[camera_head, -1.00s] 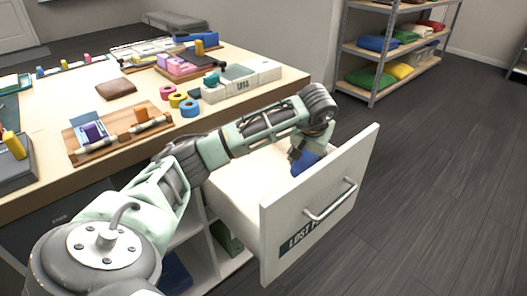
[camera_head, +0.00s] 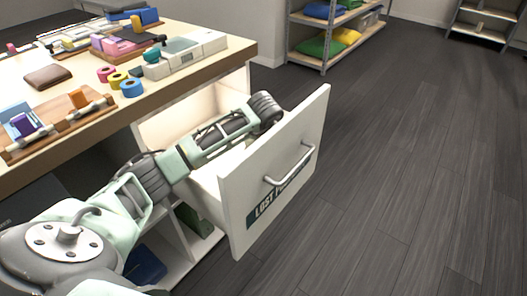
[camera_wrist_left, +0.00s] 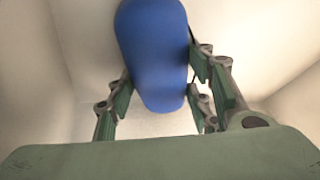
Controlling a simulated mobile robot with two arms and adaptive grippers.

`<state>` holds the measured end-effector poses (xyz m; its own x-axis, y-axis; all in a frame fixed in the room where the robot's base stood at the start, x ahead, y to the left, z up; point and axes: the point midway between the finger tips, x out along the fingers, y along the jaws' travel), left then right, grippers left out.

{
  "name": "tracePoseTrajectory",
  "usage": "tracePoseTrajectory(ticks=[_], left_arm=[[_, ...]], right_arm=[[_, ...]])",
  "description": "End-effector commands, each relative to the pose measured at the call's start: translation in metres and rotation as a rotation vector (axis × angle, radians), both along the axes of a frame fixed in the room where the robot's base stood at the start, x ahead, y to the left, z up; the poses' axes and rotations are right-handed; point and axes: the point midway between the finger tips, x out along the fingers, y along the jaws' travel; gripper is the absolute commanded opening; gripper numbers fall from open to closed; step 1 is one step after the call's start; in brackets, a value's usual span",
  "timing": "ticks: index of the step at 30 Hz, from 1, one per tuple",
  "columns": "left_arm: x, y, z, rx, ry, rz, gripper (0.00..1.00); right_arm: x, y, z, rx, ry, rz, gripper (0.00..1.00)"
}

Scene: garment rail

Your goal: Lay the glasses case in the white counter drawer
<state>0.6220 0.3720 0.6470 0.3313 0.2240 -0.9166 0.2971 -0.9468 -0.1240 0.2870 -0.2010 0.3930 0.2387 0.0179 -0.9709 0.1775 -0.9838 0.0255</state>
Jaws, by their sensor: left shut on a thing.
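The white counter drawer (camera_head: 309,130) is pulled open, with a metal handle and a dark label on its front. My left arm reaches over its side, and the left gripper is down inside it, hidden in the head view behind the arm and drawer front. In the left wrist view my left gripper (camera_wrist_left: 160,75) is shut on the blue glasses case (camera_wrist_left: 152,30), with a finger on each side. Pale drawer walls (camera_wrist_left: 275,45) surround it. I cannot tell whether the case touches the drawer floor. My right gripper is not in view.
The wooden counter top (camera_head: 185,75) above the drawer holds coloured tape rolls (camera_head: 131,88), a brown wallet (camera_head: 47,77) and a white device (camera_head: 185,55). Open shelving (camera_head: 320,58) stands behind. The dark floor (camera_head: 400,160) to the right is clear.

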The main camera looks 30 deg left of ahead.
Motion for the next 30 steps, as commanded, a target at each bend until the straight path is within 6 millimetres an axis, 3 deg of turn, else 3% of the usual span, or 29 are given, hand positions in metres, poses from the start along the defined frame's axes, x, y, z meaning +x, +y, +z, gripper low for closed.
tracePoseTrajectory(ticks=[7,8,14,26,30], left_arm=[[0.0,0.0,-0.003,0.0,0.0,-0.001,0.2],[0.0,0.0,-0.003,0.0,0.001,-0.001,0.48],[0.0,0.0,-0.003,0.0,0.001,-0.001,0.66],[0.0,0.0,0.0,-0.001,0.001,0.0,0.66],[-0.005,-0.004,0.02,0.003,-0.003,-0.003,0.66]], right_arm=[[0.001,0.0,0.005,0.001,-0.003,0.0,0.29],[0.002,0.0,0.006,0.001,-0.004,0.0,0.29],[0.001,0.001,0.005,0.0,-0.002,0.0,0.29],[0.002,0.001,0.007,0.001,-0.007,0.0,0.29],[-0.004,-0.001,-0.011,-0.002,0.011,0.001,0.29]])
